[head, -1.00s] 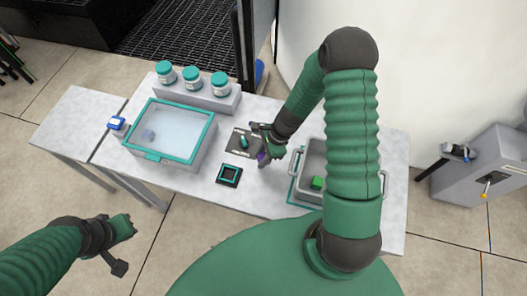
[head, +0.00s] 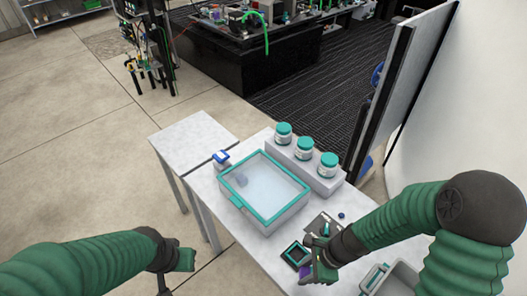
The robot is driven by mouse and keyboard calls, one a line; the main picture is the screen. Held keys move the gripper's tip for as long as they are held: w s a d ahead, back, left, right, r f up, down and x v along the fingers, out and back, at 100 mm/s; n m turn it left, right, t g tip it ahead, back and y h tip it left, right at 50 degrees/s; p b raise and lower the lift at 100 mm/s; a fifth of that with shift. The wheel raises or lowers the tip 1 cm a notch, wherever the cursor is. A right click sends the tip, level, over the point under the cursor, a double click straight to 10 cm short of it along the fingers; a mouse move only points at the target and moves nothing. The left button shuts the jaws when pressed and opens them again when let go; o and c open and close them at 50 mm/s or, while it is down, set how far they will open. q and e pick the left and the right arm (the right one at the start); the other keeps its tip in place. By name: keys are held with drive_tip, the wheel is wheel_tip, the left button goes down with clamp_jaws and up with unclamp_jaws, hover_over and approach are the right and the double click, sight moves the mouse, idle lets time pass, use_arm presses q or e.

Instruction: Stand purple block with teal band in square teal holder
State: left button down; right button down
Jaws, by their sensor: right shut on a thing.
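The square teal holder (head: 293,251), a dark base with a teal square rim, lies on the table near the bottom of the head view. My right gripper (head: 314,268) is just beside it, shut on the purple block (head: 305,271). Only a small purple patch shows by the holder's near edge; the teal band and the block's tilt cannot be made out. I cannot tell whether block and holder touch. My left gripper (head: 182,262) is off the table at the lower left, away from these things; its jaws are unclear.
A teal-rimmed clear-lidded tote (head: 263,221) stands left of the holder. Several teal-capped jars (head: 304,148) stand on a grey block behind it. A grey plate with a small teal piece (head: 326,229) lies beside my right gripper. A grey bin (head: 405,283) is at the lower right.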

drive_tip(key=w+a+r+n+g+h, duration=0.1)
drive_tip(key=w+a+r+n+g, duration=0.25)
drive_tip(key=n, duration=0.55)
drive_tip(key=w+d+r+n+h, duration=0.1)
drive_tip(key=d+r+n, duration=0.1)
drive_tip(key=d+n, duration=0.3)
drive_tip(key=w+d+r+n+g+h, duration=0.1)
drive_tip(key=w+d+r+n+h, duration=0.1)
drive_tip(key=d+n, duration=0.2)
drive_tip(key=shift+w+d+n+h, duration=0.3)
drive_tip(key=shift+d+n, duration=0.1)
drive_tip(key=shift+d, duration=0.2)
drive_tip(key=shift+a, duration=0.15)
drive_tip(key=shift+s, duration=0.1)
